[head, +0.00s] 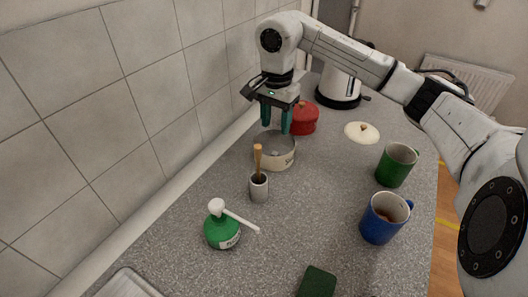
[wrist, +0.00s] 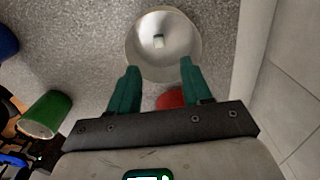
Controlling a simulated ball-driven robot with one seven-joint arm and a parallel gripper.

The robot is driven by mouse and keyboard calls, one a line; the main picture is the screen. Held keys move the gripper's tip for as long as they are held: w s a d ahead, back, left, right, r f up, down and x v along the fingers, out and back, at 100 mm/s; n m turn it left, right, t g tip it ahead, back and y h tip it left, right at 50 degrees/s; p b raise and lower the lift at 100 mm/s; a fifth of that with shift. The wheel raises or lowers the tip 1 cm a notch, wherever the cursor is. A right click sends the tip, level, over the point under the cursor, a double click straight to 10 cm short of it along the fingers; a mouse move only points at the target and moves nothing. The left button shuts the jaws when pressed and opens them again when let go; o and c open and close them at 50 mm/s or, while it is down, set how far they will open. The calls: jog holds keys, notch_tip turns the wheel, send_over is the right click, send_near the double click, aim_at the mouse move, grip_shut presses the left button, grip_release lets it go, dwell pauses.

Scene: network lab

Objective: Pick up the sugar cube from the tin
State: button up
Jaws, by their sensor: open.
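The tin (head: 277,157) is a round, open, pale container on the grey counter, below my gripper in the head view. In the wrist view the tin (wrist: 136,50) is seen from above. A small white sugar cube (wrist: 158,41) lies on its floor, near the middle. The head view does not clearly show the cube. My gripper (head: 276,125) points down above the tin, with its green fingers apart and nothing between them. In the wrist view my gripper (wrist: 157,72) shows both fingertips near the tin's lower rim, with the cube beyond them.
A red lidded pot (head: 303,118) stands close behind the tin. A small pot with a wooden handle (head: 259,187) stands in front. A green pump bottle (head: 222,230), a green mug (head: 396,165), a blue mug (head: 384,218) and a white kettle (head: 339,88) surround it. The tiled wall is close on the left.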

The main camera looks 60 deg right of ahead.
send_over(275, 153)
notch_tip(275, 153, down, 4)
jog(key=shift+w+f+p, duration=0.15)
jog(key=shift+f+p, duration=0.05)
jog(key=shift+p, duration=0.1)
jog(key=shift+f+p, duration=0.8)
jog(key=shift+f, duration=1.9)
grip_shut()
